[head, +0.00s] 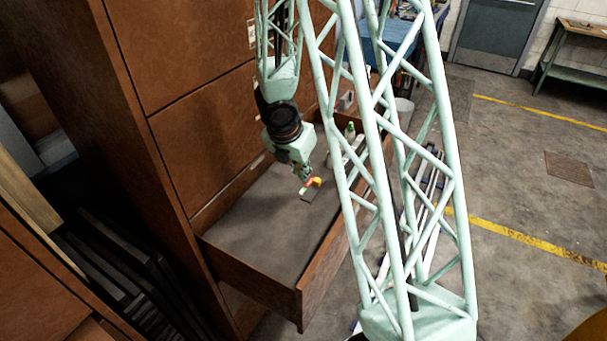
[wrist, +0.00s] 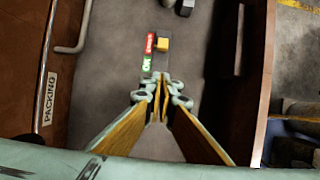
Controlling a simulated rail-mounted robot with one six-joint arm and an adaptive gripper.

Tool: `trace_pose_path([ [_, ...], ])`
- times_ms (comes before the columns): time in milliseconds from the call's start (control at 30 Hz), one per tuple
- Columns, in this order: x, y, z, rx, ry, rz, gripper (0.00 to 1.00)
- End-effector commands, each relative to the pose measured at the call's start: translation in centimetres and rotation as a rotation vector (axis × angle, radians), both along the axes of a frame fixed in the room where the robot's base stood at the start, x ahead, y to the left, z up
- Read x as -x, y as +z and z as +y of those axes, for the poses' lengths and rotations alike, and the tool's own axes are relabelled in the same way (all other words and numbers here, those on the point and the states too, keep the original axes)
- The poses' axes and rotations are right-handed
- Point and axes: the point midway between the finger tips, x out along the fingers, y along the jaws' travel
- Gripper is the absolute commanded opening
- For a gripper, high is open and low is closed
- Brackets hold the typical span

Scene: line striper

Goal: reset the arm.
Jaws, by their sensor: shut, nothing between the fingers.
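My gripper (head: 305,176) reaches down into an open wooden drawer (head: 245,275). In the wrist view my gripper (wrist: 161,80) is shut and empty, its fingertips together.
A bottle with a green top (head: 350,131) stands farther back in the drawer. The drawer's front part is bare. The cabinet (head: 200,110) rises at the left, with a handle (wrist: 75,40) and a PACKING label (wrist: 46,98). Open floor (head: 520,190) lies to the right.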

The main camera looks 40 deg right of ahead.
Motion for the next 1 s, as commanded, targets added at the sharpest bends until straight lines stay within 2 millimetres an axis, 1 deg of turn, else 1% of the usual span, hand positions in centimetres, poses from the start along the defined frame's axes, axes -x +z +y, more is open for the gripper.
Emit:
trace_pose_path([
  [500, 0.0, 0.0, 0.0, 0.0, 0.0, 0.0, 0.0],
  [633, 0.0, 0.5, 0.0, 0.002, -0.015, -0.009, 0.0],
  [767, 0.0, 1.7, 0.0, 0.007, -0.05, -0.031, 0.0],
  [867, 0.2, 3.0, -0.1, 0.012, -0.096, -0.056, 0.0],
  [1000, 0.5, 5.3, 0.0, 0.016, -0.175, -0.099, 0.0],
])
